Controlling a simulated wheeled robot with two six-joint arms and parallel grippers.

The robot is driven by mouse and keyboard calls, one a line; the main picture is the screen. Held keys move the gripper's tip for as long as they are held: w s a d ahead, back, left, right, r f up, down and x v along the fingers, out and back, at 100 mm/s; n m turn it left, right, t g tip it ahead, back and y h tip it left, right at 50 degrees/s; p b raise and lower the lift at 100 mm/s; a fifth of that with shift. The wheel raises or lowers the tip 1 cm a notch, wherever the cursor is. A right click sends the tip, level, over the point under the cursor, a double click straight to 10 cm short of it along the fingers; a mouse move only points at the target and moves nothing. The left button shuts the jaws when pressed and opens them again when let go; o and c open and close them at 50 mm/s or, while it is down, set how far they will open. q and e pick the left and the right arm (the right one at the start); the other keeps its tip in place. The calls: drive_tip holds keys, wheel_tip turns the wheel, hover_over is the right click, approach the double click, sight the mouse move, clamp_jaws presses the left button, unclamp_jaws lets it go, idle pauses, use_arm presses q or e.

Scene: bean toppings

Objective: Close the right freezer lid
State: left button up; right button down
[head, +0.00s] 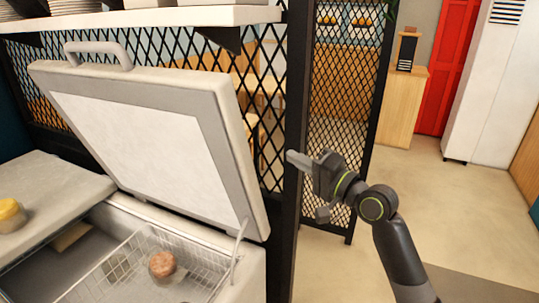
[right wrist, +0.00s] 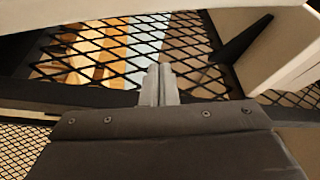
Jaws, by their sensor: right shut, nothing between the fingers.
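The right freezer lid (head: 150,130) stands raised and tilted back in the head view, with a grey frame, a white inner panel and a handle (head: 98,52) on its top edge. The open freezer compartment below holds a wire basket (head: 205,262) with a brown-topped jar (head: 162,266) in it. My right gripper (head: 292,157) is shut and empty, to the right of the lid and apart from it, in front of the black post. The right wrist view shows its closed fingers (right wrist: 160,85) before the black mesh. My left gripper is not in view.
A black mesh partition (head: 340,110) and its post (head: 292,200) stand behind and right of the lid. A white shelf (head: 150,17) runs above the lid. A yellow-topped jar (head: 11,215) sits on the closed left lid (head: 50,190). Open floor lies at the right.

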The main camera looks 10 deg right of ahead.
drive_tip(key=p+x, duration=0.3)
drive_tip(key=x, duration=0.7)
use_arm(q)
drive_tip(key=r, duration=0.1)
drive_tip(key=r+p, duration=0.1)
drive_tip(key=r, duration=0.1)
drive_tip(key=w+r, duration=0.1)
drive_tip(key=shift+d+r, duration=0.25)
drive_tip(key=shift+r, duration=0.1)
use_arm(e)
drive_tip(key=s, duration=0.1)
drive_tip(key=s+a+f, duration=0.1)
drive_tip(key=s+a, duration=0.1)
drive_tip(key=shift+f, duration=0.25)
drive_tip(key=shift+d, duration=0.1)
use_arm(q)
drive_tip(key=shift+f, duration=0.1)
